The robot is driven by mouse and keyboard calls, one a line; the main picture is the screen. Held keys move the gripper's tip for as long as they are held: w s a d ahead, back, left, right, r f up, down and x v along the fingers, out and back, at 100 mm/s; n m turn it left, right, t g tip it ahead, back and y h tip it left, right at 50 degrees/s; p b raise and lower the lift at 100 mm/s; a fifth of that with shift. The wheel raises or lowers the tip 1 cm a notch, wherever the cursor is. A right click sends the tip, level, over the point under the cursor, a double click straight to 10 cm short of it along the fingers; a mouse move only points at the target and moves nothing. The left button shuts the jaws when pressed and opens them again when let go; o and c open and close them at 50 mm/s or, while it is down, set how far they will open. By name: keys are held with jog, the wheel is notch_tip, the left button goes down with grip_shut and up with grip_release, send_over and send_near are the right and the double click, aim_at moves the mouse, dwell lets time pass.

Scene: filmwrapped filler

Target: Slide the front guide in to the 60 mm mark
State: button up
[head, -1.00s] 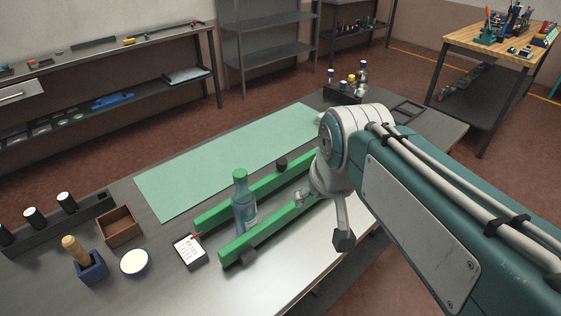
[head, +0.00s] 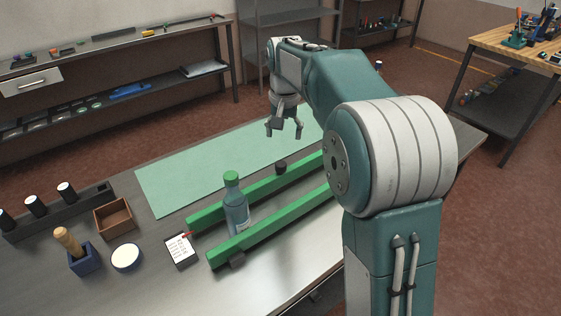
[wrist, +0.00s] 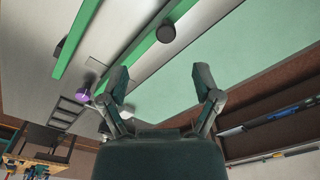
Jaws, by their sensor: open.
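The front guide (head: 265,233) is a long green rail on the metal table, with a dark knob (head: 237,258) on its near side. My arm hides its right end in the head view. The rear guide (head: 262,190) is a parallel green rail with a dark knob (head: 281,167) on its far side. A green-capped bottle (head: 235,208) stands upright between them. My gripper (head: 284,134) is open and empty above the green mat, beyond the rear guide. In the wrist view, the front guide (wrist: 75,42) and rear guide (wrist: 140,50) lie left of the fingers. I cannot read a 60 mm mark.
A card holder (head: 181,251), a round white-topped tin (head: 127,257), a blue block with a wooden handle (head: 84,262) and a brown box (head: 114,217) stand left of the rails. The green mat (head: 190,180) is bare. My arm covers the table's right side.

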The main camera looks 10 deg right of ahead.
aim_at(281, 163)
jog(key=shift+g, duration=0.3)
jog(key=w+f, duration=0.1)
jog(key=f, duration=0.3)
jog(key=w+f, duration=0.1)
jog(key=f, duration=0.3)
jog(key=w+f, duration=0.1)
jog(key=f, duration=0.4)
jog(key=shift+w+f, duration=0.1)
jog(key=shift+w, duration=0.05)
grip_shut()
